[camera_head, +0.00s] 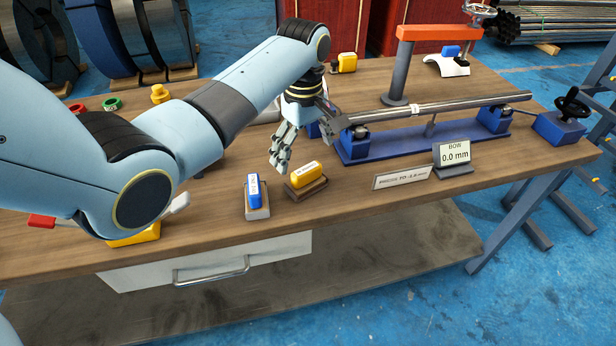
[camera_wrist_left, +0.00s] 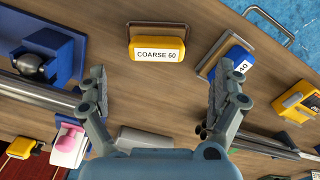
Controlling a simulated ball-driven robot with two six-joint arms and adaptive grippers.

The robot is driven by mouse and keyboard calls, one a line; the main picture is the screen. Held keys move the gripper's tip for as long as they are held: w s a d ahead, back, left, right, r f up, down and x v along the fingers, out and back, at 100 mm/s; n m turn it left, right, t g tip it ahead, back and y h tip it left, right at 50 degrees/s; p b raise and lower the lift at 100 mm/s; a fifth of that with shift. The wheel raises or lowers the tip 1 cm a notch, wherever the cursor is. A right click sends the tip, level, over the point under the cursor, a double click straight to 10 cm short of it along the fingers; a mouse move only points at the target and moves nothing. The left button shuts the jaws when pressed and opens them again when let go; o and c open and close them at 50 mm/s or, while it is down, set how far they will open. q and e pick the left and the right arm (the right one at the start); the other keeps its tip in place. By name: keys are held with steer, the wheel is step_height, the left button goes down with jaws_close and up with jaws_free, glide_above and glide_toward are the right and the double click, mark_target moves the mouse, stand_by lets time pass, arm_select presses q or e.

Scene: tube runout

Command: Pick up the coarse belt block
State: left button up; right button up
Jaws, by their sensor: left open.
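The coarse belt block (camera_head: 306,175) is yellow and sits on a brown base near the front of the workbench. In the left wrist view its white label reads COARSE 60 on the yellow block (camera_wrist_left: 158,49), at the top middle. My left gripper (camera_head: 280,163) is open and empty, above the bench, just behind and left of the block in the head view. In the left wrist view its two fingers (camera_wrist_left: 160,92) are spread apart, with the block beyond them and nothing between them. My right gripper is not in view.
A blue block (camera_head: 254,190) on a grey base stands left of the yellow one. A blue fixture (camera_head: 425,140) holding a long metal tube lies to the right. A BOW display (camera_head: 453,153) and a sign plate (camera_head: 402,178) stand near the front edge.

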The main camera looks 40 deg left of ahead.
mark_target(307, 168)
arm_select(q)
steer(key=shift+f, duration=0.5)
steer(key=shift+w+f, duration=0.2)
steer(key=shift+f, duration=0.1)
step_height(307, 168, down, 5)
steer(key=shift+d+r, duration=0.1)
steer(key=shift+d, duration=0.05)
steer(key=c, duration=1.4)
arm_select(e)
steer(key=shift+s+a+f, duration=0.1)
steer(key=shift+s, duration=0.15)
arm_select(q)
steer(key=shift+r, duration=0.1)
